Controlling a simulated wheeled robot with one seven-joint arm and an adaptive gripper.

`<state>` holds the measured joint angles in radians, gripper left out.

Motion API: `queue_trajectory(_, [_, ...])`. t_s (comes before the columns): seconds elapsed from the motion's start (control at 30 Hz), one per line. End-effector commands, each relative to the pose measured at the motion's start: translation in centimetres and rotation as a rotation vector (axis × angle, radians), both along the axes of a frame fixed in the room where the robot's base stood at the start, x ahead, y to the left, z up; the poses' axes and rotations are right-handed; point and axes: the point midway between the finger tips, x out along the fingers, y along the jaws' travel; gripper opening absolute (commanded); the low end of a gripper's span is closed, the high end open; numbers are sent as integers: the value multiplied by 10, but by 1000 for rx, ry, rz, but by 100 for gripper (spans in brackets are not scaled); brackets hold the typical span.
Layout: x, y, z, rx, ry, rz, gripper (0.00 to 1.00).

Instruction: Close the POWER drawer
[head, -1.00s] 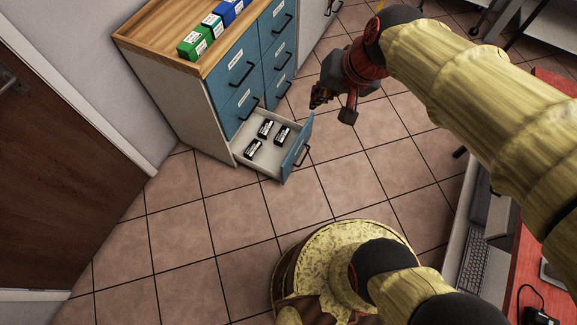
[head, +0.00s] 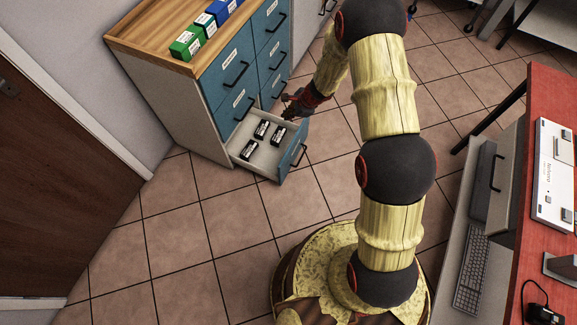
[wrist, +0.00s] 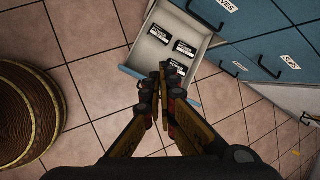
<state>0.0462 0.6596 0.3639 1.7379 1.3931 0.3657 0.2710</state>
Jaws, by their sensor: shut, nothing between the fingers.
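The open drawer (head: 243,173) is the bottom left one of a blue-fronted cabinet, pulled out over the floor. It holds several black boxes with white labels (head: 249,150). Its blue front (head: 290,150) has a dark handle (head: 301,156); the label on this front cannot be read. In the wrist view the drawer (wrist: 150,51) lies beyond my fingertips, with its front edge partly hidden by them. My gripper (head: 288,101) is shut and empty, near the drawer's right end. In the wrist view my gripper (wrist: 163,68) appears over the drawer's near edge; I cannot tell whether it touches.
Other blue drawers (head: 233,72) of the cabinet are closed. Green and blue boxes (head: 186,43) stand on its wooden top. A red desk (head: 548,100) with a keyboard (head: 470,268) is at right. Tiled floor (head: 225,225) before the drawer is clear.

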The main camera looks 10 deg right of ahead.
Motion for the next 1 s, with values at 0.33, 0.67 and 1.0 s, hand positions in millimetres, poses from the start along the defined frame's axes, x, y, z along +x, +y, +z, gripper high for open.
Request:
queue_trajectory(0.33, [-61, -34, -206, -9, 254, -412, 0])
queue_trajectory(0.67, [-87, -42, -262, -24, 318, -523, 0])
queue_trajectory(1.0, [-79, -30, -321, -24, 319, -519, 0])
